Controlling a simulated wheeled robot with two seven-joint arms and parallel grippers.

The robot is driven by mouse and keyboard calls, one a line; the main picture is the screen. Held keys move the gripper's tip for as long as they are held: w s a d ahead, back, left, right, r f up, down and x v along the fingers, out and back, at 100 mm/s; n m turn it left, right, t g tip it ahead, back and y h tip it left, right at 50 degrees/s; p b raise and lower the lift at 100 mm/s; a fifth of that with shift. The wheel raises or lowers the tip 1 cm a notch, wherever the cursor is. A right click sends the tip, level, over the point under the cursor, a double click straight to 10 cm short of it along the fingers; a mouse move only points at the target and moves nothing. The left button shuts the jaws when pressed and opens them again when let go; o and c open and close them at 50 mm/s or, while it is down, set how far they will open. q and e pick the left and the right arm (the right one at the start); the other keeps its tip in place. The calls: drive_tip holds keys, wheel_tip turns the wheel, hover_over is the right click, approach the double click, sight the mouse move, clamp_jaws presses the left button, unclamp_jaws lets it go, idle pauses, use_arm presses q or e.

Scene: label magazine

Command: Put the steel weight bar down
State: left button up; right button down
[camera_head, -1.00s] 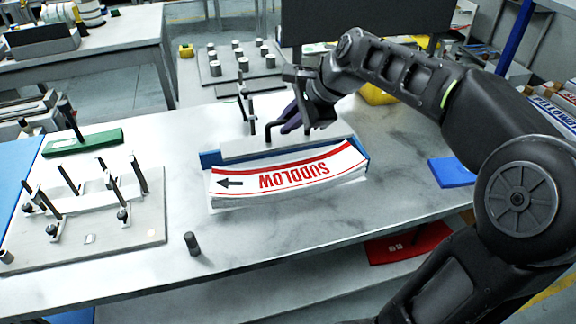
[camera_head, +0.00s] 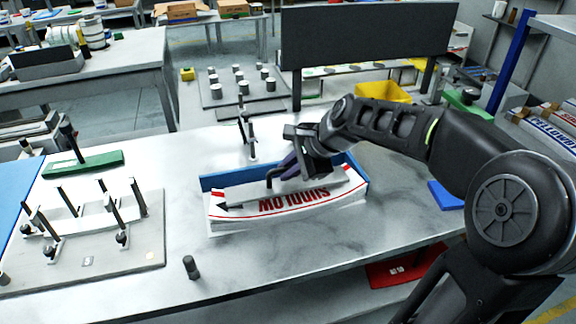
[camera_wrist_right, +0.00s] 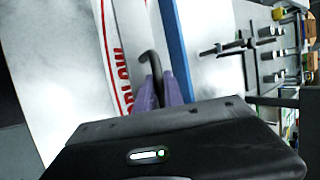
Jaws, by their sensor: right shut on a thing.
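The steel weight bar (camera_head: 240,194) is a long grey bar with a black hooked handle (camera_wrist_right: 150,62). It lies lengthwise over the back part of the label stack (camera_head: 290,209), covering the tops of the red letters. I cannot tell whether it rests on the labels or hangs just above them. The stack sits in the blue-walled magazine (camera_head: 209,183); its blue wall also shows in the right wrist view (camera_wrist_right: 177,45). My right gripper (camera_head: 287,168), with purple fingers, is shut on the bar's handle. My left gripper is out of view.
A grey fixture plate (camera_head: 140,255) with upright pins stands on the left. A small dark cylinder (camera_head: 191,267) stands near the table's front edge. A blue pad (camera_head: 446,195) lies right of the magazine. A dark screen (camera_head: 365,38) rises behind.

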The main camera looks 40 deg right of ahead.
sight(285, 182)
drive_tip(key=shift+f, duration=1.35)
drive_tip(key=shift+f, duration=0.15)
drive_tip(key=c, duration=1.5)
unclamp_jaws()
drive_tip(key=shift+o, duration=0.2)
drive_tip(key=v, duration=1.2)
drive_tip(key=shift+b, duration=0.35)
